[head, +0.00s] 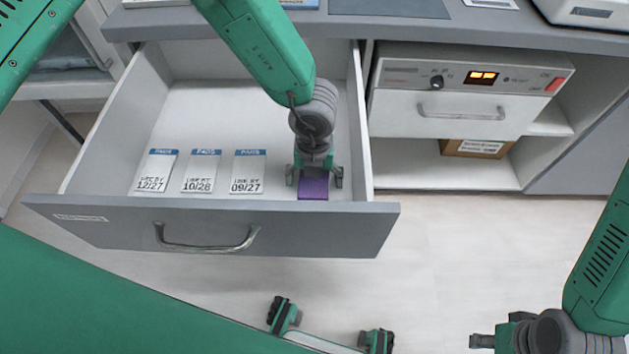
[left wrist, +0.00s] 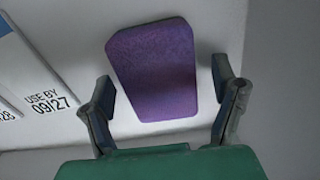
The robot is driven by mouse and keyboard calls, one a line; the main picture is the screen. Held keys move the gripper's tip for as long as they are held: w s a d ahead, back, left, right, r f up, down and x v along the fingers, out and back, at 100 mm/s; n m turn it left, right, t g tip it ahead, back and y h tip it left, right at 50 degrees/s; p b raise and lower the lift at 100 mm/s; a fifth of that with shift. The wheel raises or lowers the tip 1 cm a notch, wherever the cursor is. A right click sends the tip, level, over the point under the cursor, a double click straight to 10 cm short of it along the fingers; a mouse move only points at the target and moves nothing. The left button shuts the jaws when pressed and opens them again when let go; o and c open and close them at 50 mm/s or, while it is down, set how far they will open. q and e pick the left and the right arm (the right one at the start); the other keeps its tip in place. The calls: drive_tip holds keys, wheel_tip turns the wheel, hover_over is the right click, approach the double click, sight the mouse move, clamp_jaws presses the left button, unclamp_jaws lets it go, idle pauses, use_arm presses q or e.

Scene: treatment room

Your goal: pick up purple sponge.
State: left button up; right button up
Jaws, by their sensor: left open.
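The purple sponge (head: 313,188) lies in the open drawer, at its front right. It is a tapered block, and my left gripper hides its far part in the head view. My left gripper (head: 314,180) points down over it, open, with one finger on each side. In the left wrist view the whole sponge (left wrist: 152,70) shows beyond and partly between the open fingers (left wrist: 160,105), with a gap on both sides; nothing is held. My right gripper (head: 487,341) is at the lower right, away from the drawer, and its jaws are unclear.
Three white packets marked PADS, the nearest being the 09/27 packet (head: 248,172), lie left of the sponge. The drawer's front (head: 120,225) and right wall (head: 359,140) stand close to the sponge. A device with a lit display (head: 470,78) is in the cabinet at right.

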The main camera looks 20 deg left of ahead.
use_arm(q)
drive_tip(key=c, duration=0.8)
drive_tip(key=shift+c, duration=0.2)
wheel_tip(320, 180, up, 10)
drive_tip(key=shift+r+p, duration=0.1)
drive_tip(key=shift+p, duration=1)
